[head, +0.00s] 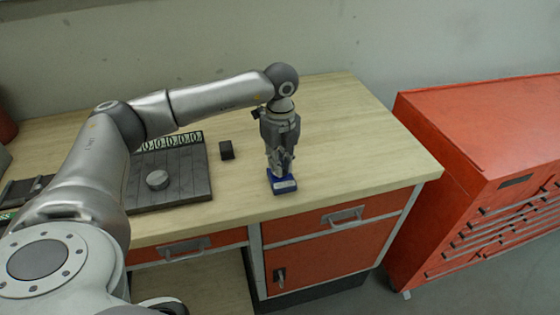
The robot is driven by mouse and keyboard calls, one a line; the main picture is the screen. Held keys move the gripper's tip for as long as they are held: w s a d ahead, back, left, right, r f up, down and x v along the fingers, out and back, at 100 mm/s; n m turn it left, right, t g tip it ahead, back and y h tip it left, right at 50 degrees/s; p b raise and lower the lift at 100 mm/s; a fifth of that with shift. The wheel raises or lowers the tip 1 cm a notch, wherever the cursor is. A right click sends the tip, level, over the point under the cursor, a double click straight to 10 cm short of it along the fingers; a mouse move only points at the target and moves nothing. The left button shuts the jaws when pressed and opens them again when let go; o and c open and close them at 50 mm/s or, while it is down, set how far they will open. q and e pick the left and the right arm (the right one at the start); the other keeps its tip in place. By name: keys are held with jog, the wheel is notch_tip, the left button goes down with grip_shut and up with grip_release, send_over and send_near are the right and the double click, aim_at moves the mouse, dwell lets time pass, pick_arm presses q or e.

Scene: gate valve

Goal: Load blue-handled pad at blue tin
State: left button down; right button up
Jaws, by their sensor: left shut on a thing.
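The blue tin (284,184) is a small blue box with a pale front, on the wooden workbench near its front edge. My left gripper (280,170) points straight down over it, its fingertips at the tin's top. The gripper is shut on the blue-handled pad, which the fingers and tin largely hide. I cannot tell whether the pad touches the tin's inside. My right gripper is out of view.
A small black block (226,150) stands left of the tin. The workbench (360,150) is clear to the right. A red tool cabinet (470,130) stands beyond its right edge.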

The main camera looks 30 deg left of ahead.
pick_arm(q)
jog(key=shift+s, duration=0.1)
jog(key=shift+r+p, duration=2.35)
jog(key=shift+r, duration=1.15)
